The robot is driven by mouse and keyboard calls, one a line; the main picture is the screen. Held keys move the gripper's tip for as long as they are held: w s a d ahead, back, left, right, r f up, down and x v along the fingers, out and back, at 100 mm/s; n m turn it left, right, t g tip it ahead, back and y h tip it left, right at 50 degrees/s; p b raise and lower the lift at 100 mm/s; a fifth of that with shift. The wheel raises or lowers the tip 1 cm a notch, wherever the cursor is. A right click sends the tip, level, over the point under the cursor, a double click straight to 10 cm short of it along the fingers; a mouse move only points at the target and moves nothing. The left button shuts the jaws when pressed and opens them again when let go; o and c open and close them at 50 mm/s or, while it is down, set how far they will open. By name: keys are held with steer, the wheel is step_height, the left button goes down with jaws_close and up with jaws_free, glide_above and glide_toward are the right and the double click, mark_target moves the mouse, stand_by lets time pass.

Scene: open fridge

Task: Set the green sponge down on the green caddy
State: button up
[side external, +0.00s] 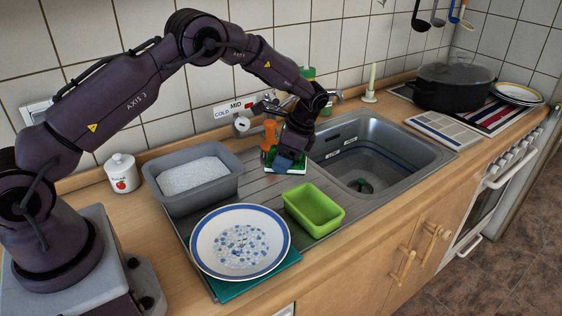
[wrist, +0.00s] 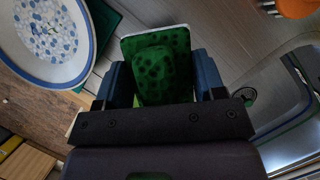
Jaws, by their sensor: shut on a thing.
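The green sponge (wrist: 160,72), dark-pored with a pale edge, is held between the blue fingers of my gripper (wrist: 163,78) in the wrist view. In the side view my gripper (side external: 285,163) is low over the ridged drainboard, and green sponge (side external: 269,156) shows beside the fingers. I cannot tell whether the sponge touches the drainboard. The green caddy (side external: 314,211), a bright open box, stands upright on the drainboard in front of and slightly right of my gripper. My gripper is apart from it.
A blue-rimmed plate (side external: 240,242) sits on a teal mat (side external: 270,280) left of the caddy. A grey tub (side external: 195,180) stands behind the plate. The sink basin (side external: 372,150) opens to the right. An orange object (side external: 270,133) and the tap are close behind my gripper.

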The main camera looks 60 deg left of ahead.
mark_target(296, 164)
steer(key=d+n+h, duration=0.1)
steer(key=n, duration=0.1)
steer(key=d+n+h, duration=0.1)
steer(key=d+n, duration=0.1)
steer(key=n, duration=0.1)
steer(key=d+n+g+h, duration=0.1)
steer(key=d+n, duration=0.1)
steer(key=n, duration=0.1)
steer(key=shift+d+r, duration=0.15)
steer(key=shift+r, duration=0.25)
steer(key=d+r+n+t+h, duration=0.1)
steer(key=d+n+t+h, duration=0.3)
steer(key=n, duration=1.4)
steer(key=shift+w+d+r+h, duration=0.15)
steer(key=shift+w+d+h, duration=0.2)
steer(key=shift+d, duration=0.9)
steer(key=shift+f, duration=2.7)
